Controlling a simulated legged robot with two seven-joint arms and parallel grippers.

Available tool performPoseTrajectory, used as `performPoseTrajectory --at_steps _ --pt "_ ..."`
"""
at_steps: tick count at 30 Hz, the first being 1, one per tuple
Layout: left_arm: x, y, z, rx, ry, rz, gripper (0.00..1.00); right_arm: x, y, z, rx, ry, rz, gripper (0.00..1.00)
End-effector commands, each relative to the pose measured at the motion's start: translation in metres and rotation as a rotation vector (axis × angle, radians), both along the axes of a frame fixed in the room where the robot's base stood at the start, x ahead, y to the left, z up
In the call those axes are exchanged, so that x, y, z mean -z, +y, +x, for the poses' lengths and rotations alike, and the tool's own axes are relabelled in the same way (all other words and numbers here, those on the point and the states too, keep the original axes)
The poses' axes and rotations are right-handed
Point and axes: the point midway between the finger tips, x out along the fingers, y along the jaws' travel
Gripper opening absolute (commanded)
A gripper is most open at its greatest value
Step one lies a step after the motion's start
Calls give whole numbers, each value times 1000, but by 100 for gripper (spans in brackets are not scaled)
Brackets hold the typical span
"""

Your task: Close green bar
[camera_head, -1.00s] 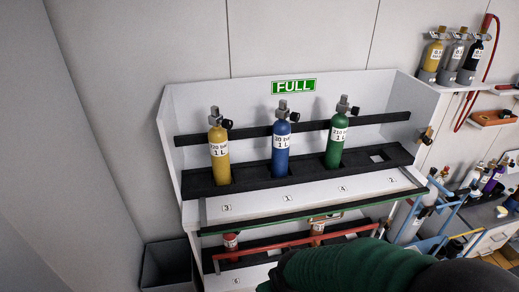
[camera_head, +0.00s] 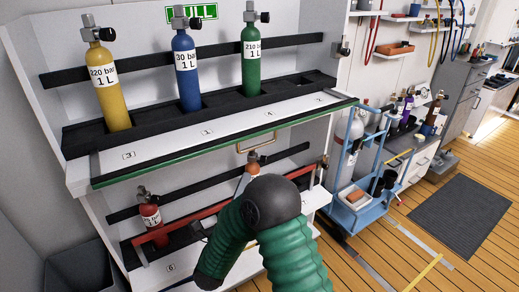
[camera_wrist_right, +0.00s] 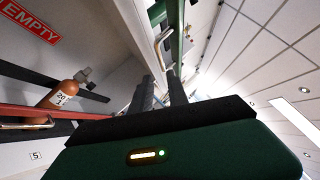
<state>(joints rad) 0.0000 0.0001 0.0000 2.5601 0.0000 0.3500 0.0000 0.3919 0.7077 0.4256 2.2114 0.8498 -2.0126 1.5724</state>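The green bar (camera_head: 200,153) runs along the front edge of the upper shelf in the head view, low in front of the cylinders. A metal loop handle (camera_head: 257,143) hangs from it right of centre. My right arm rises from the bottom, bends, and its forearm hides the hand in the head view. In the right wrist view my right gripper (camera_wrist_right: 160,76) points up with its two dark fingers apart and nothing between them. A metal handle (camera_wrist_right: 162,36) and green bar part (camera_wrist_right: 187,45) lie beyond the fingertips. My left gripper is not in view.
Yellow (camera_head: 109,90), blue (camera_head: 186,70) and green (camera_head: 251,62) cylinders stand on the upper shelf. Below, a red bar (camera_head: 185,223) crosses in front of a red cylinder (camera_head: 150,215) and an orange one (camera_head: 249,168). A blue cart (camera_head: 350,200) stands right.

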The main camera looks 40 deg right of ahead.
Motion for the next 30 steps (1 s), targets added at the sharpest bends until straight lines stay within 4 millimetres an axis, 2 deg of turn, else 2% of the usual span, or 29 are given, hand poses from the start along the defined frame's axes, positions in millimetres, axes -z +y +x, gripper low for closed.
performPoseTrajectory --at_steps 1,6,8,15,18,23,30 --pt "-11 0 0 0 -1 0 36 -9 -9 2 7 1 3 20" --pt "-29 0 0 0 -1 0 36 -26 -44 19 7 -1 2 20" --pt "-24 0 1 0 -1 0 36 -27 -55 26 4 -2 -2 20" --pt "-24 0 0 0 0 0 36 -49 -105 52 1 1 -2 20" --pt "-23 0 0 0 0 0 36 -55 -120 60 1 1 -2 20" --pt "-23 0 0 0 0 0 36 -60 -131 66 -1 3 -1 20" --pt "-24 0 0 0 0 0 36 -60 -133 67 -1 4 -1 20"
